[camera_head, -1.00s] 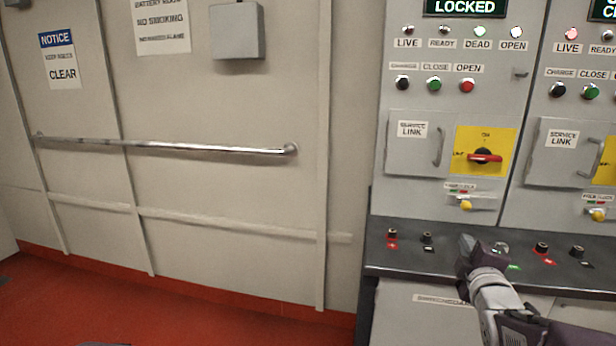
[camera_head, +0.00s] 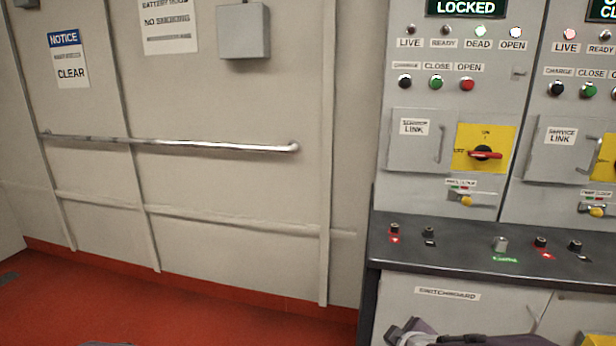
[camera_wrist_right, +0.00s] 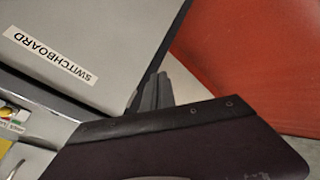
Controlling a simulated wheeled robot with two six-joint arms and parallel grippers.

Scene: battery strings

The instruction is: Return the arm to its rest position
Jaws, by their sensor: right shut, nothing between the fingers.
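My right arm (camera_head: 480,341) shows at the bottom edge of the head view, low in front of the switchboard front. Most of it is cut off by the frame. In the right wrist view my right gripper (camera_wrist_right: 156,93) has its grey fingers together with nothing between them. Its dark housing covers the lower part of that view. The fingers appear beside the grey switchboard (camera_wrist_right: 85,40), with red floor beyond; I cannot tell the exact gap. My left gripper is in neither view.
The dark ledge (camera_head: 460,247) carries several terminals and a grey knob (camera_head: 500,244). Above it are a red rotary switch (camera_head: 484,153) and a service link door (camera_head: 417,140). A handrail (camera_head: 215,146) runs along the left wall. Red floor (camera_head: 150,305) lies open at left.

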